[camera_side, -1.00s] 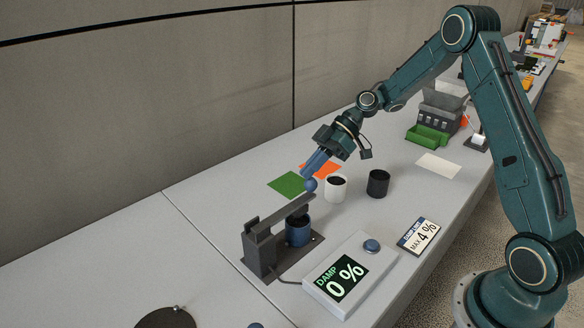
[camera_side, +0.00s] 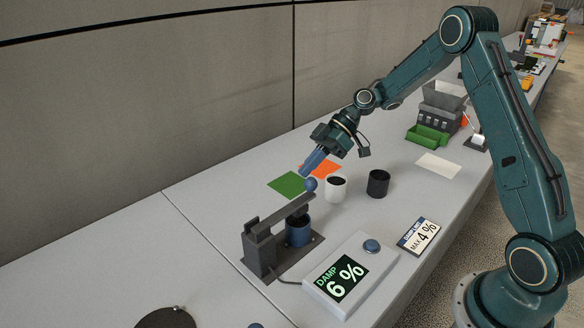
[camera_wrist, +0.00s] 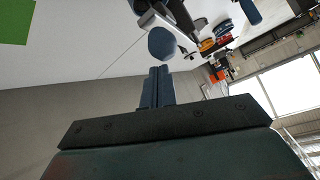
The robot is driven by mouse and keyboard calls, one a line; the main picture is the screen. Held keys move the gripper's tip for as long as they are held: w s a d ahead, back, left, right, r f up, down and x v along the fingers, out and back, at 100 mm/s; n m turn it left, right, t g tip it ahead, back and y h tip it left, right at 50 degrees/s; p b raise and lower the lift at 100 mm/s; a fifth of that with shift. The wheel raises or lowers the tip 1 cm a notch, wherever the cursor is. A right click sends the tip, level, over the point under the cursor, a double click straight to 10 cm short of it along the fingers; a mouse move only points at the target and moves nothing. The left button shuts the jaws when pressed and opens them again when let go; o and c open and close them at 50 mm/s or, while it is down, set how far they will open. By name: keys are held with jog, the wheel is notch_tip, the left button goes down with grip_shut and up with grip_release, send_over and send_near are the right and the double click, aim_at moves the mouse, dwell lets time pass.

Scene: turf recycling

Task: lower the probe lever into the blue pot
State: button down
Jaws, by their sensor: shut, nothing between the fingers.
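The dark grey probe lever (camera_side: 283,214) reaches from its post out over the blue pot (camera_side: 297,236), sloping up toward a round blue knob (camera_side: 311,184) at its free end. A dark probe part under the lever meets the pot's mouth; how deep it sits is hidden. My gripper (camera_side: 305,174) has its blue fingers shut and empty, with the tips at the knob. I cannot tell whether they touch it. In the wrist view the closed fingers (camera_wrist: 158,84) point at the knob (camera_wrist: 161,43). The meter (camera_side: 345,278) reads DAMP 6 %.
A white pot (camera_side: 335,190) and a black pot (camera_side: 378,184) stand right of the lever. Green (camera_side: 288,185) and orange (camera_side: 321,168) squares lie behind. A "MAX 4 %" sign (camera_side: 419,236) lies right of the meter. The table's left part is mostly clear.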

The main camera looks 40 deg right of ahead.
jog(key=d+r, duration=0.3)
jog(key=d, duration=0.5)
jog(key=shift+d+r, duration=0.2)
jog(key=shift+d, duration=0.2)
jog(key=s+a+r+m+t+h, duration=0.2)
jog(key=s+a+r+m+h, duration=0.35)
jog(key=s+a+r, duration=0.55)
jog(key=s+d+m+t+h, duration=0.1)
jog(key=s+m+h, duration=0.3)
jog(key=s, duration=1.4)
jog(key=shift+d+r+m+t+h, duration=0.15)
jog(key=shift+d+m+t+h, duration=0.3)
jog(key=shift+m, duration=0.7)
